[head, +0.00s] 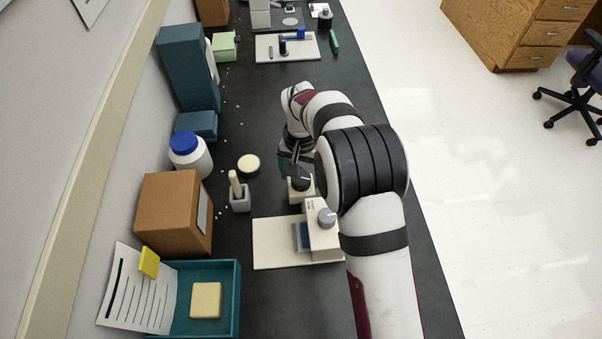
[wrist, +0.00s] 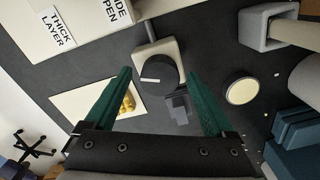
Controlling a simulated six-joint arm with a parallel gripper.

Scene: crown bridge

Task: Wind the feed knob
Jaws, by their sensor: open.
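The feed knob appears to be the round black knob (wrist: 160,80) with a white pointer line, on a small cream block (wrist: 147,49). In the wrist view, the line lies roughly across the picture. In the head view, the knob (head: 301,184) sits just below my gripper (head: 291,160). My gripper (wrist: 159,73) is open, with one green finger on each side of the knob in the wrist view and nothing held. I cannot tell whether either finger touches the knob.
A cream unit with a grey knob (head: 327,217) stands close by on a cream plate (head: 275,256). A grey holder (head: 240,203), a round cream-topped jar (head: 248,163) and a white bottle (head: 192,163) stand left. My arm covers the bench on the right.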

